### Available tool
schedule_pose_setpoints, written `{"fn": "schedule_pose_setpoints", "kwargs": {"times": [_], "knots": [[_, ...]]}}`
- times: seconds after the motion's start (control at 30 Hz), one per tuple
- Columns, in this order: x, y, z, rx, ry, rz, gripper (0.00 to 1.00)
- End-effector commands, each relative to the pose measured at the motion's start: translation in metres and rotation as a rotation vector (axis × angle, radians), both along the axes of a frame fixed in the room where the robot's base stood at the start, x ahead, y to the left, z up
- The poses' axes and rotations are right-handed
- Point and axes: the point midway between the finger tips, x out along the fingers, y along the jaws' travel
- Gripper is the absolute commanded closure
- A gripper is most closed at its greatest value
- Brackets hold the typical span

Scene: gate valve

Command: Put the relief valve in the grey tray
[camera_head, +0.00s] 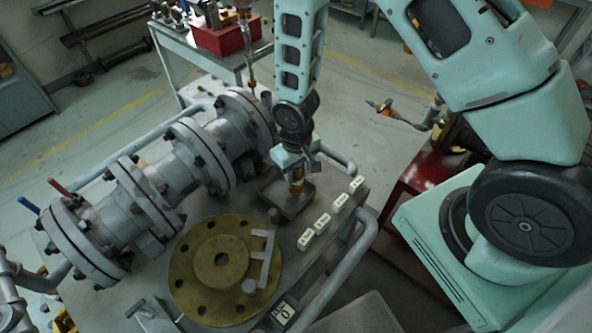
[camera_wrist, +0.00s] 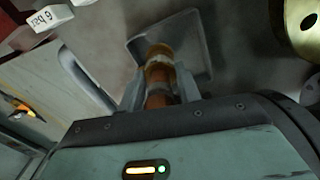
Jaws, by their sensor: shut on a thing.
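The relief valve (camera_head: 297,187) is a small brass-orange cylinder, roughly upright below my gripper (camera_head: 296,174). In the wrist view the relief valve (camera_wrist: 159,72) sits between the two fingers of my gripper (camera_wrist: 160,92), which is shut on it. The grey tray (camera_head: 305,207) is a small, shallow dark tray on the bench. The valve's lower end is over the tray in both views. In the wrist view the tray (camera_wrist: 196,30) shows behind the valve. I cannot tell whether the valve touches the tray floor.
A large flanged grey pipe assembly (camera_head: 175,170) stands left of the tray. A yellow flange disc (camera_head: 197,275) lies in front. Several white label blocks (camera_head: 321,222) line the bench's right side, beside a rail (camera_head: 365,235); one reads "6 bar" in the wrist view (camera_wrist: 50,17).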

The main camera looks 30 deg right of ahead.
Motion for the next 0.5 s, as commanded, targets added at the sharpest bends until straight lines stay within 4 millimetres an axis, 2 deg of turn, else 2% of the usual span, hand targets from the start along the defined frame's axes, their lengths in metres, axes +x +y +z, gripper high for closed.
{"fn": "schedule_pose_setpoints", "kwargs": {"times": [0.47, 0.5], "knots": [[0.0004, 0.0, -0.0097, 0.0, -0.001, 0.0, 1.0], [0.0002, -0.0001, -0.0089, 0.0, -0.001, 0.0, 0.58]]}}
